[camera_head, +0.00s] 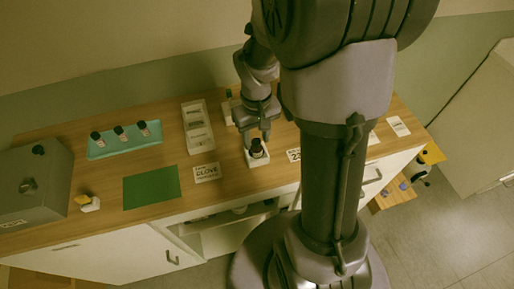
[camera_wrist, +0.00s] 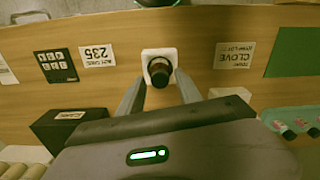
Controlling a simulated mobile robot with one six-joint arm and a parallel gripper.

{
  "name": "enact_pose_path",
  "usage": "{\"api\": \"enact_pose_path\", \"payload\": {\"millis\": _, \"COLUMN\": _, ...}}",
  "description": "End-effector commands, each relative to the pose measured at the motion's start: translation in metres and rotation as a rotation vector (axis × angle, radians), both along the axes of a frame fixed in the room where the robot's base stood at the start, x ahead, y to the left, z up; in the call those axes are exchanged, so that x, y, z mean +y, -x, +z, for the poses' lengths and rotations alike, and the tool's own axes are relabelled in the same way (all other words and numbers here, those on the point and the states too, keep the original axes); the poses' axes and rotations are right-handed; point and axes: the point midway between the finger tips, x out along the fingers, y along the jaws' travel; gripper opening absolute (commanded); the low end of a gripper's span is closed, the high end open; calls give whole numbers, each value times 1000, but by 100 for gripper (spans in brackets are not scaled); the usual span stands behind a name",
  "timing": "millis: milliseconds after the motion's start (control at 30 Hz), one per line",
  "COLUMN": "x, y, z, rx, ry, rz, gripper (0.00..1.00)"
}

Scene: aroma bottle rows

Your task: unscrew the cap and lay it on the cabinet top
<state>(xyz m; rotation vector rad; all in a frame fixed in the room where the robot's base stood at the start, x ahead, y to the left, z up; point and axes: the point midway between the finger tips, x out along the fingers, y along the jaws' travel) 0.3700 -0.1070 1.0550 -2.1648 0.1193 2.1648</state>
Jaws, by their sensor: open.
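A small dark bottle (camera_wrist: 160,66) stands upright in a white square holder (camera_head: 257,160) near the front edge of the wooden cabinet top (camera_head: 225,178). Its dark cap (camera_head: 256,143) shows at the top; I cannot make out the thread. My gripper (camera_head: 257,136) points down just above the bottle. In the wrist view its two fingers are spread, one on each side of the bottle, with nothing clamped between them. I cannot tell how far the fingertips are above the cap.
A CLOVE card (camera_head: 206,172) and a green mat (camera_head: 151,187) lie left of the holder. A teal tray (camera_head: 125,140) with dark-capped bottles, a white compartment tray (camera_head: 197,126) and a grey box (camera_head: 36,182) stand farther off. A number card (camera_wrist: 98,57) lies beside the holder.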

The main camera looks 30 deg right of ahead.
Motion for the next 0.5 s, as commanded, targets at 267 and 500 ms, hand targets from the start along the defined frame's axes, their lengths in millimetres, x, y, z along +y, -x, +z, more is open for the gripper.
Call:
{"api": "enact_pose_path", "payload": {"millis": 267, "x": 0, "y": 0, "z": -8, "rx": -2, "ry": -1, "rz": -857, "gripper": 41}}
{"api": "enact_pose_path", "payload": {"millis": 500, "x": 0, "y": 0, "z": -5, "rx": -1, "ry": -1, "rz": -1452, "gripper": 41}}
